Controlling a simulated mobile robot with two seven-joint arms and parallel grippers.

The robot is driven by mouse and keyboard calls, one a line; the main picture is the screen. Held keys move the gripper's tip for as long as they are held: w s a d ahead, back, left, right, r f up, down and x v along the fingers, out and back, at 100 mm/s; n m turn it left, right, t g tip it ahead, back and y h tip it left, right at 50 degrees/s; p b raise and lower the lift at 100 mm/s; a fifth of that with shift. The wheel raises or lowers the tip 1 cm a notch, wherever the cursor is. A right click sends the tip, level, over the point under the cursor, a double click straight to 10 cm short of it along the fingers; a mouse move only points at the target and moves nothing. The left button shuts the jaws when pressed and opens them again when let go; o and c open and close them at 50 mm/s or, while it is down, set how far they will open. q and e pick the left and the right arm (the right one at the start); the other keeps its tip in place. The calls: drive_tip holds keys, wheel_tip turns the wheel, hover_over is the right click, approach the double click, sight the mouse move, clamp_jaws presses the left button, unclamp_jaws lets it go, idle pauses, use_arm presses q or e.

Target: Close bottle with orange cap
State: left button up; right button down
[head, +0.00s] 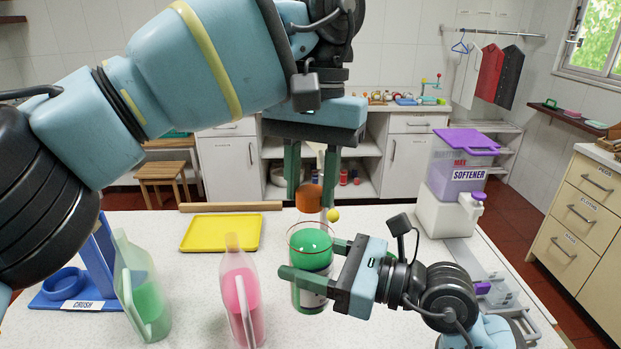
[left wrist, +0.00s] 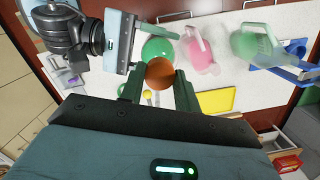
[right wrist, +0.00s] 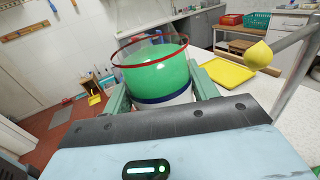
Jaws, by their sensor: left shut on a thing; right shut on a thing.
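The bottle (head: 311,262) is clear and round, with green contents, a red rim and an open top. It stands upright on the white table; it also shows in the right wrist view (right wrist: 152,75). My right gripper (head: 314,262) is shut around its side. The orange cap (head: 309,197) is held between the fingers of my left gripper (head: 311,188), which points down. The cap is above the bottle's mouth, with a small gap in the head view. In the left wrist view the cap (left wrist: 160,73) partly overlaps the green top. The right wrist view does not show the cap.
A pink bottle (head: 240,300) and a green-filled jug (head: 146,290) stand to the left. A yellow tray (head: 221,233) lies behind them. A yellow ball (head: 333,215) on a rod is close behind the bottle. A softener dispenser (head: 450,205) stands at the right.

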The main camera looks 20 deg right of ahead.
use_arm(q)
drive_tip(key=m, duration=0.5)
drive_tip(key=shift+t, duration=0.3)
drive_tip(key=o, duration=1.5)
